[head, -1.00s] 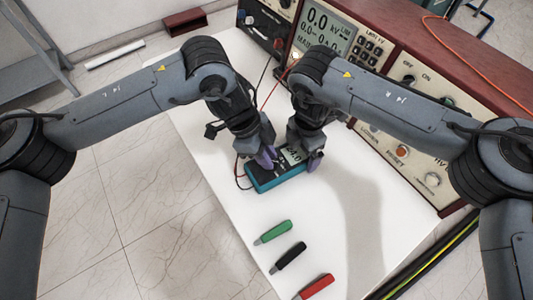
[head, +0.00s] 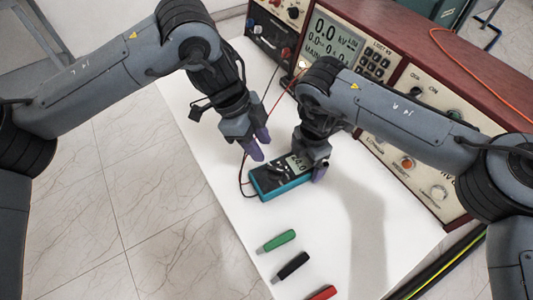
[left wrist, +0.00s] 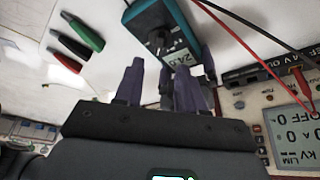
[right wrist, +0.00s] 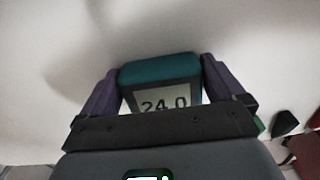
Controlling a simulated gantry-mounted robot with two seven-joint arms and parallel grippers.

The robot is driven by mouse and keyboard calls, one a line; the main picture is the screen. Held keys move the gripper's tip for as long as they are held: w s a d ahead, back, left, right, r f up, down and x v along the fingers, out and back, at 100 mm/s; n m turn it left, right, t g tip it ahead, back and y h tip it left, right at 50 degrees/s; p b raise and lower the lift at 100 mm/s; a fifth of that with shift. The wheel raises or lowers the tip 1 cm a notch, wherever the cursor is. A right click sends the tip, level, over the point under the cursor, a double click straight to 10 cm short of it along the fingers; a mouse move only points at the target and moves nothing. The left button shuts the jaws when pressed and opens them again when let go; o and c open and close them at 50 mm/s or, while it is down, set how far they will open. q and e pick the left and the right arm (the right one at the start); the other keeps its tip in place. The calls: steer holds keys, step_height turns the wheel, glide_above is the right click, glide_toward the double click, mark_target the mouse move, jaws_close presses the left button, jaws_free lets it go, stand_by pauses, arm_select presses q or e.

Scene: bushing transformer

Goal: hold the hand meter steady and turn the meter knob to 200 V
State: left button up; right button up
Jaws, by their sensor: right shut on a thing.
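The teal hand meter (head: 282,184) lies on the white table, and its display reads about 24.0. My right gripper (head: 310,168) is shut on its display end, with one finger on each side, as the right wrist view (right wrist: 158,72) shows. My left gripper (head: 260,146) is apart from the meter, above and just behind its knob end. In the left wrist view its two purple fingers (left wrist: 158,88) stand apart with nothing between them. The meter knob (left wrist: 156,42) shows beyond the fingers there; its setting is too small to read.
Green (head: 276,241), black (head: 291,265) and red (head: 322,293) clips lie on the table (head: 215,150) in front of the meter. A large test console (head: 425,120) with a lit display stands along the back right. Thin red and black leads run near the meter.

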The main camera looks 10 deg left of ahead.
arm_select(q)
steer(key=shift+v, duration=2)
steer(key=shift+d, duration=0.1)
arm_select(e)
steer(key=o, duration=1)
